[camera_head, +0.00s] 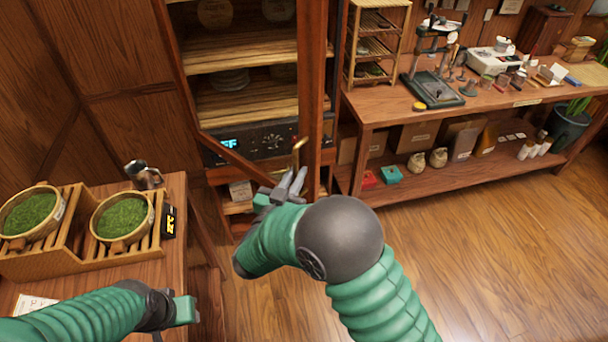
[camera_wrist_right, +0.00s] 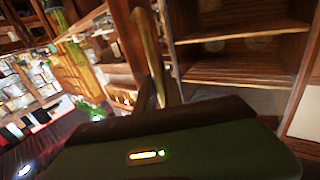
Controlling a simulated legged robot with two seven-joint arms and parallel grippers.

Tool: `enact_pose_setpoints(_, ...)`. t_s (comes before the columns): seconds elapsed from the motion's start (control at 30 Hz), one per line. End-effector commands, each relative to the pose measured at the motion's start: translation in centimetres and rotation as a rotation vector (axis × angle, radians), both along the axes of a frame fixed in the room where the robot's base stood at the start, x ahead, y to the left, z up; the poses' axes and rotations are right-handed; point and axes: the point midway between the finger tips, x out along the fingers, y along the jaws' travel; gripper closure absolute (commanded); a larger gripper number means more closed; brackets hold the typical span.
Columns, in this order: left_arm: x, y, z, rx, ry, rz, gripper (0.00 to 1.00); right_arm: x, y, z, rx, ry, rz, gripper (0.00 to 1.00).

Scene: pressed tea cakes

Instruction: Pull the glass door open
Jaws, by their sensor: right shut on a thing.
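The glass door (camera_head: 312,90) is a wooden frame on the tall cabinet, with shelves showing through and behind it. Its lower rail slants out from the cabinet front, so it looks ajar. A curved brass handle (camera_head: 298,150) is on its right stile. My right gripper (camera_head: 293,176) is at the handle's lower part, shut on it. In the right wrist view the handle (camera_wrist_right: 149,45) rises from between the dark fingers (camera_wrist_right: 160,95). My left gripper (camera_head: 184,310) is low at the left, by the side table, away from the door; its fingers are hard to make out.
The side table (camera_head: 80,270) at the left holds a slatted wooden rack with bowls of green tea (camera_head: 122,218) and a small black display (camera_head: 170,221). A long workbench (camera_head: 470,115) with tools stands right of the cabinet. The wooden floor (camera_head: 480,240) at the right is clear.

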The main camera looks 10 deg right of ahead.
Motion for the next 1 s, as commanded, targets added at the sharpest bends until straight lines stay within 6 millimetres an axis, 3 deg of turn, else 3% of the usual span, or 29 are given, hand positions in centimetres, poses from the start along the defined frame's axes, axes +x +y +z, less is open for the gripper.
enact_pose_setpoints(0.33,-0.01,0.02,0.01,0.000,0.000,0.001,0.64,0.19,-0.07,0.21,-0.002,-0.005,0.001,1.00)
enact_pose_setpoints(0.37,-0.01,0.02,0.01,0.000,0.000,0.001,0.64,0.19,-0.06,0.22,-0.002,-0.005,0.001,0.87)
enact_pose_setpoints(0.53,-0.01,0.01,0.01,0.000,0.000,0.000,0.64,0.10,0.09,0.16,-0.003,-0.003,0.001,0.67)
enact_pose_setpoints(1.0,-0.01,0.02,0.01,0.000,0.000,0.001,0.64,0.35,-0.22,0.06,-0.002,-0.001,0.001,0.67)
